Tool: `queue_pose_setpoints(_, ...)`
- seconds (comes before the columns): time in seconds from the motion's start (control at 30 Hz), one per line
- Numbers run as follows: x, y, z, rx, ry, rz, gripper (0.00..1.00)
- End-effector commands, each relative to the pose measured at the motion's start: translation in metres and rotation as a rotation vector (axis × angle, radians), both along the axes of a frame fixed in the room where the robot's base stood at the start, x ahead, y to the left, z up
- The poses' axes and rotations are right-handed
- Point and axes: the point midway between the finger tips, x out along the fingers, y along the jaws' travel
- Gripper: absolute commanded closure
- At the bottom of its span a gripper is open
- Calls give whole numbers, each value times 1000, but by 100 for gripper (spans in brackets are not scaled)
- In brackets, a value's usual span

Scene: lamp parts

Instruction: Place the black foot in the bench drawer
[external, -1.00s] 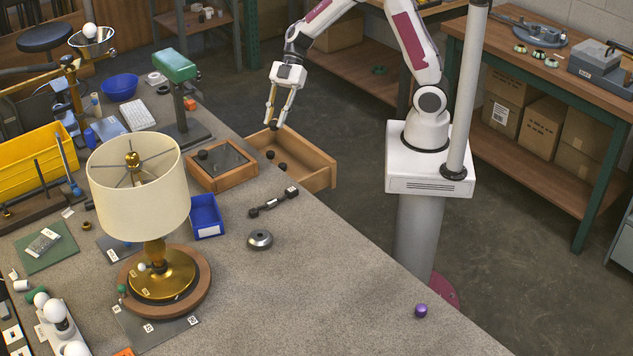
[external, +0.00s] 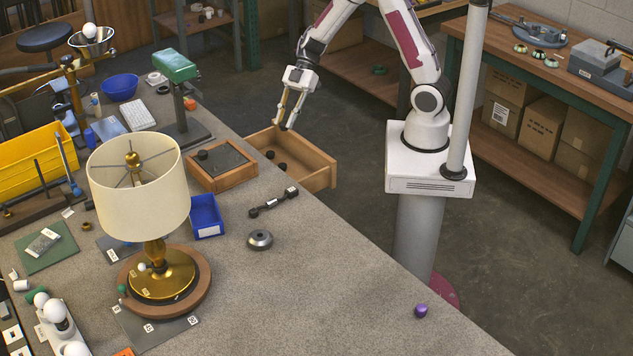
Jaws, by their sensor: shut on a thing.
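The open wooden bench drawer (external: 318,172) juts out from the bench's right edge. Two small black feet, one (external: 270,154) behind the other (external: 281,167), lie inside it. My gripper (external: 285,125) is above the drawer's far side, pointing down. It is shut on a small dark thing at its fingertips, which looks like a black foot but is too small and too merged with the dark tips to make out clearly.
A green-headed stand (external: 177,100) rises to the left of the drawer. The bench's front right is mostly clear, with a purple knob (external: 421,311).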

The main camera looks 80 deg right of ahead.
Motion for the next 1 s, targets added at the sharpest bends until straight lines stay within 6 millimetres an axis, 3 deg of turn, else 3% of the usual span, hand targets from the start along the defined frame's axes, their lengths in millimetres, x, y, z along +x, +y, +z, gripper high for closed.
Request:
queue_pose_setpoints(0.2, 0, 0, -44, 2, 5, 0, 93)
queue_pose_setpoints(0.6, -1, 0, -113, 0, 4, -1, 93)
queue_pose_setpoints(0.8, 0, 0, -132, 1, 1, 0, 93)
queue_pose_setpoints(1.0, 0, 0, -138, 0, -1, 1, 93)
